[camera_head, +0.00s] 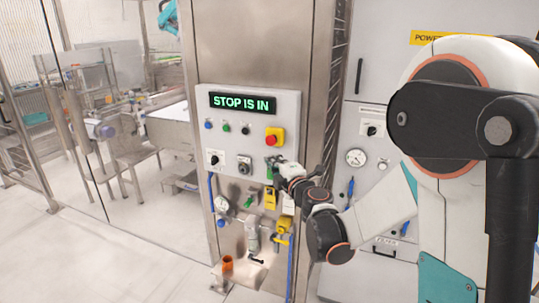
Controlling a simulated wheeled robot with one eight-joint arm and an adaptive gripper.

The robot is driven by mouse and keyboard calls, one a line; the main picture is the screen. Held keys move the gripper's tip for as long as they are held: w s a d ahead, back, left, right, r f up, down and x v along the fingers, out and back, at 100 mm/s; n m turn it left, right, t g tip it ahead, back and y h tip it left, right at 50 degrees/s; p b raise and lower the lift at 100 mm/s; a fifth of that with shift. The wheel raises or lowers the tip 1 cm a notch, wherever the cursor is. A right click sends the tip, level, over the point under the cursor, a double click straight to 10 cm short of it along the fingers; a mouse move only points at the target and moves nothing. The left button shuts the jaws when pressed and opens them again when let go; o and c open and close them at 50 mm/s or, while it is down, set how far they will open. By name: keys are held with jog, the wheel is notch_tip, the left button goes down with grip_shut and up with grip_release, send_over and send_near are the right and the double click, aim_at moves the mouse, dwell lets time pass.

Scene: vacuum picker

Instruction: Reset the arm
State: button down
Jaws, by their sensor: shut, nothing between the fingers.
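My gripper (272,164) is at the far end of my arm, in front of the lower right part of a grey control panel (284,107). It is small in this view, and its fingers look closed with nothing seen between them. I cannot tell whether it touches the panel. My arm reaches in from the right side, bent, with its white and black links in front of the cabinet.
The panel's display (243,102) reads "STOP IS IN". A red stop button on a yellow base (274,138) sits above my gripper. A gauge (222,203), yellow valve parts (284,226) and an orange cup (227,262) are below. Open floor (90,250) lies left.

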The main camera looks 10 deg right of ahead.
jog(key=shift+s+d, duration=0.1)
jog(key=shift+s, duration=0.35)
jog(key=s+d+r+m+g+h+b, duration=0.1)
jog(key=s+d+r+m+h, duration=0.1)
jog(key=s+d+m+h, duration=0.35)
jog(key=s+d+r+m+g+h+b, duration=0.1)
jog(key=s+d+r+m+g+h, duration=0.1)
jog(key=s+m, duration=0.6)
jog(key=s+a+f+m+g+y, duration=0.1)
jog(key=s+a+f+m+g, duration=0.1)
jog(key=s+f, duration=0.2)
jog(key=s+a+f+m+g+y+b, duration=0.1)
jog(key=s+f, duration=0.4)
jog(key=s, duration=0.6)
jog(key=s+a+f+m+g+y+b, duration=0.1)
jog(key=s+a+f+m+g+y, duration=0.1)
jog(key=s, duration=0.6)
jog(key=a+f+m+g, duration=0.1)
jog(key=a+f+g, duration=0.1)
jog(key=a+f, duration=0.1)
jog(key=shift+s+g+y, duration=0.2)
jog(key=shift+g+y, duration=0.15)
jog(key=shift+g, duration=0.05)
